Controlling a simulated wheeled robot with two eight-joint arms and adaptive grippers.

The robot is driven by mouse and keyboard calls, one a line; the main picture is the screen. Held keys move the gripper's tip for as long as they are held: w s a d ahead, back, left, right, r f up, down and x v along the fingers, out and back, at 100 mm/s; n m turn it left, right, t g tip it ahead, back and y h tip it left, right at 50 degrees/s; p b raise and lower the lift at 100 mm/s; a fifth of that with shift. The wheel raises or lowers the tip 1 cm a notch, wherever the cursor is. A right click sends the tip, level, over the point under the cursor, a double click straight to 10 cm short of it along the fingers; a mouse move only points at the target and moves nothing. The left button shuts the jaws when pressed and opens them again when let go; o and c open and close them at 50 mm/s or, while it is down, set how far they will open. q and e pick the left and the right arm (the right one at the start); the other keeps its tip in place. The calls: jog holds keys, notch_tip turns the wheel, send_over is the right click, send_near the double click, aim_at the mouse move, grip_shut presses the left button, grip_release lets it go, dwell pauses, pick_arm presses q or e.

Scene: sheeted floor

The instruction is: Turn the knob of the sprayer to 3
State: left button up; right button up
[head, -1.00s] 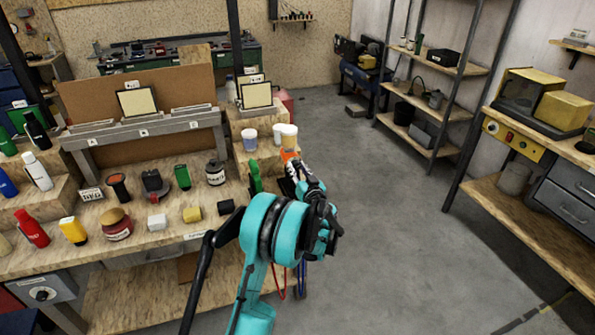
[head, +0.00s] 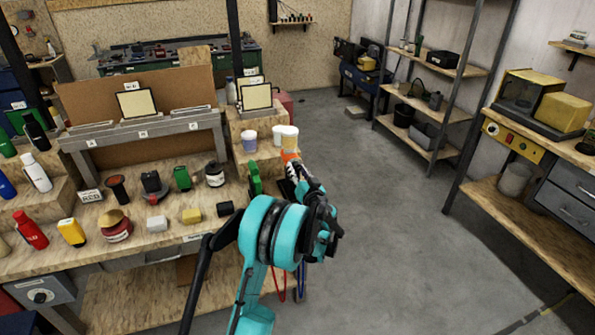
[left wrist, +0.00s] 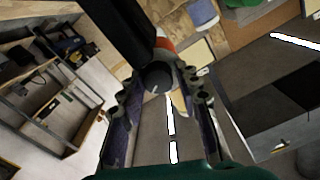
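The sprayer (head: 290,155) shows as a small orange part at the bench's right end in the head view, mostly hidden behind my left gripper (head: 298,182). In the left wrist view a dark round knob (left wrist: 157,77) with a pale mark sits below an orange and white part (left wrist: 165,43). The fingers of my left gripper (left wrist: 158,88) stand apart, one on each side of the knob. I cannot tell whether they touch it. No number on the dial is readable. My right gripper is in neither view.
The wooden bench (head: 140,245) holds bottles, jars and small blocks. Grey floor (head: 390,220) lies open to the right.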

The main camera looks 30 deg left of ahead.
pick_arm(q)
jog(key=shift+o, duration=0.6)
jog(key=shift+s+d, duration=0.15)
jog(key=shift+d, duration=0.1)
jog(key=v, duration=1.1)
jog(key=shift+s, duration=0.2)
jog(key=shift+d, duration=0.1)
